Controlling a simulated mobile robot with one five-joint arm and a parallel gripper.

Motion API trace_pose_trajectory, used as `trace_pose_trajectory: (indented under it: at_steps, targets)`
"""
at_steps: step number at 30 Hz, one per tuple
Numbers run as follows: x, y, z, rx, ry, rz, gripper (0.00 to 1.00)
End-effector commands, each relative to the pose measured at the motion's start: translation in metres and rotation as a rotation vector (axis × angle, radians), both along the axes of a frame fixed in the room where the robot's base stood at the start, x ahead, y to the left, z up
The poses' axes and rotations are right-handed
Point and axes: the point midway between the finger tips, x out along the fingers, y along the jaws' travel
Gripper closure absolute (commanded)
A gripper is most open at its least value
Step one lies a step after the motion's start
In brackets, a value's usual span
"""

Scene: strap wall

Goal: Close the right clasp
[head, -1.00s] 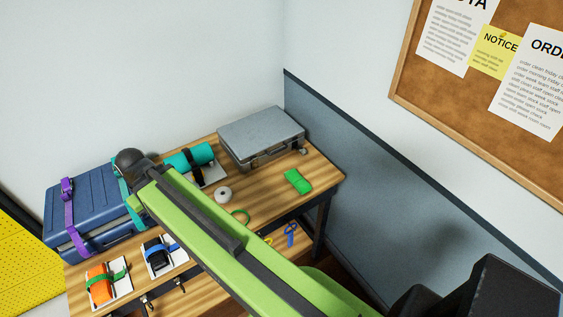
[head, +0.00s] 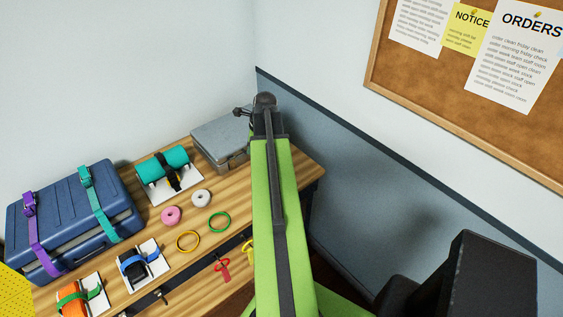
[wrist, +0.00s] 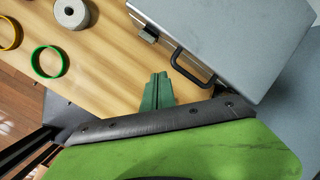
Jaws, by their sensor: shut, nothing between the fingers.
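The grey case (head: 215,135) stands closed at the back right end of the table, its right part hidden behind my arm in the head view. In the wrist view, the case (wrist: 235,35) shows its black handle (wrist: 180,65) and the left clasp (wrist: 148,34). The right clasp is hidden behind a dark strip and lime-green body in the foreground. My gripper (wrist: 158,76), with dark green fingers, is shut and empty. In the picture, its fingers lie just left of the handle; I cannot tell their height above the table.
On the table (head: 215,190) are a white tape roll (head: 201,198), a pink roll (head: 171,215), a green ring (head: 220,222) and a yellow ring (head: 187,241). A strapped blue suitcase (head: 75,220) stands left. The blue wall panel (head: 340,170) closes off the right.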

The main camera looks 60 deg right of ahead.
Motion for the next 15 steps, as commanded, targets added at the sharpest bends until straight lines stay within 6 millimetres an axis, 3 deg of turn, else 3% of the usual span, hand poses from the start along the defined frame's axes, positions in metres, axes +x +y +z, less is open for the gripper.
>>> trace_pose_trajectory:
  at_steps: [1,3,6,9,15]
  targets:
    - [-0.026,-0.039,-0.006,0.041,-0.027,-0.197,1.0]
    - [-0.057,-0.076,-0.007,0.094,-0.064,-0.433,1.0]
    - [-0.089,-0.109,-0.007,0.15,-0.106,-0.663,1.0]
    - [-0.106,-0.123,-0.006,0.181,-0.129,-0.776,1.0]
    - [-0.109,-0.125,-0.005,0.189,-0.133,-0.804,1.0]
